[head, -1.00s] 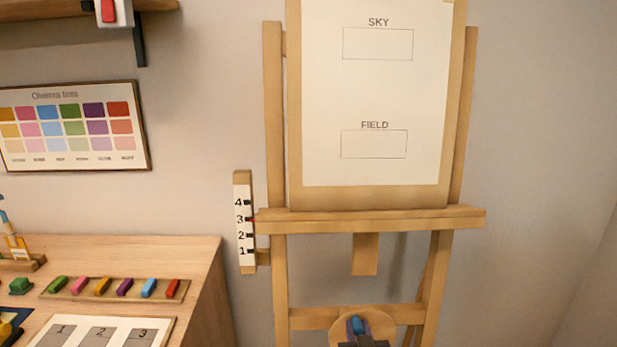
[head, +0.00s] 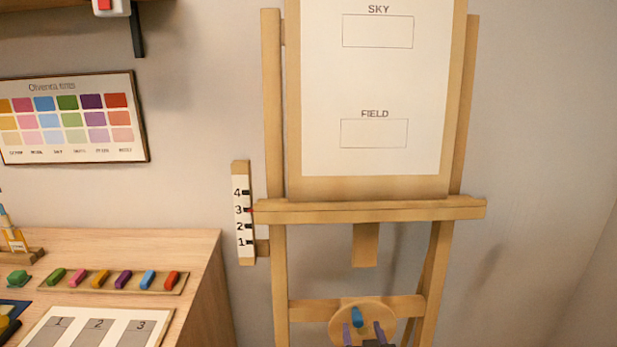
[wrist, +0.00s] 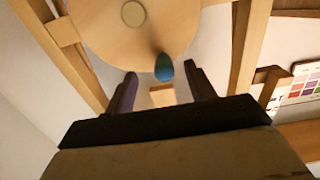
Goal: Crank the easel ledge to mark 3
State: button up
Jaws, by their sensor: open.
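The easel ledge (head: 370,212) is a wooden bar across the easel, below the white sheet. Its red pointer (head: 252,210) at the left end is level with mark 3 on the numbered scale (head: 244,213). The round wooden crank disc (head: 340,318) sits on the lower crossbar, with a blue handle (head: 357,317). My gripper (head: 363,331) is open, its two purple-grey fingers apart just below the handle. In the wrist view, the handle (wrist: 164,67) shows between and slightly beyond the fingertips of my gripper (wrist: 160,76), with gaps on both sides.
A wooden table (head: 130,244) stands at the left with a tray (head: 66,284) of coloured pigment sticks and a numbered white board (head: 75,318). A colour chart (head: 68,116) hangs on the wall. The space right of the easel is clear.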

jog(key=s, duration=0.1)
jog(key=s+b, duration=0.1)
jog(key=s, duration=0.3)
jog(key=shift+s+d+r+b, duration=0.1)
jog(key=shift+s+r+b, duration=0.05)
jog(key=shift+r+b, duration=0.2)
